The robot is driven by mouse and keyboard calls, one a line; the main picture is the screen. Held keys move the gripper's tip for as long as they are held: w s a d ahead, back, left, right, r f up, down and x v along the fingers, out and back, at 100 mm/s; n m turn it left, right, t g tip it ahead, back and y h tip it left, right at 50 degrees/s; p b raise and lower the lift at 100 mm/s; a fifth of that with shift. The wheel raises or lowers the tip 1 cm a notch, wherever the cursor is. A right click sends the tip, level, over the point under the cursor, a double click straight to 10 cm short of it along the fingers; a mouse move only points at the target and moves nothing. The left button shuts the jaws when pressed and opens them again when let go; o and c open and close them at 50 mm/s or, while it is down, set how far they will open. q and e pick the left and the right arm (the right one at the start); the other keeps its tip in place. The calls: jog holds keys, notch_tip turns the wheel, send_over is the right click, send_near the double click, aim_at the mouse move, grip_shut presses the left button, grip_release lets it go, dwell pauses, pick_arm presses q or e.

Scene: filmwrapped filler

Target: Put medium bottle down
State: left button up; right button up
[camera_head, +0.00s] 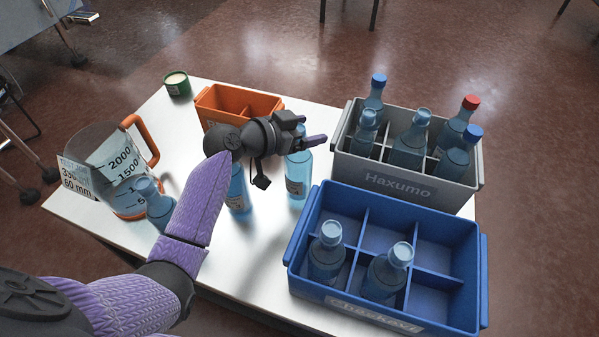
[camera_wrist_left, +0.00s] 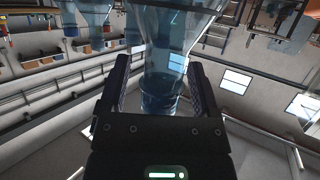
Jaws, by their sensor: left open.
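A blue bottle (camera_head: 298,180) stands upright on the white table, its top hidden by my left gripper (camera_head: 307,131). In the left wrist view, a blue bottle (camera_wrist_left: 160,90) lies between the two fingers of my left gripper (camera_wrist_left: 161,68), which is open with gaps visible beside the neck. A second blue bottle (camera_head: 238,196) stands just left, partly behind my arm. A third bottle (camera_head: 157,208) stands by the jug. I cannot tell by size which is the medium one. My right gripper is not in view.
A blue divided crate (camera_head: 480,262) holds two bottles at the front right. A grey crate (camera_head: 398,186) behind it holds several bottles. An orange bin (camera_head: 240,103), a green tin (camera_head: 177,84) and a measuring jug (camera_head: 105,170) stand on the table (camera_head: 180,130). Some table between them is bare.

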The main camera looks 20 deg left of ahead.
pick_arm(q)
grip_shut()
dwell(0.3)
jog(key=shift+r, duration=0.15)
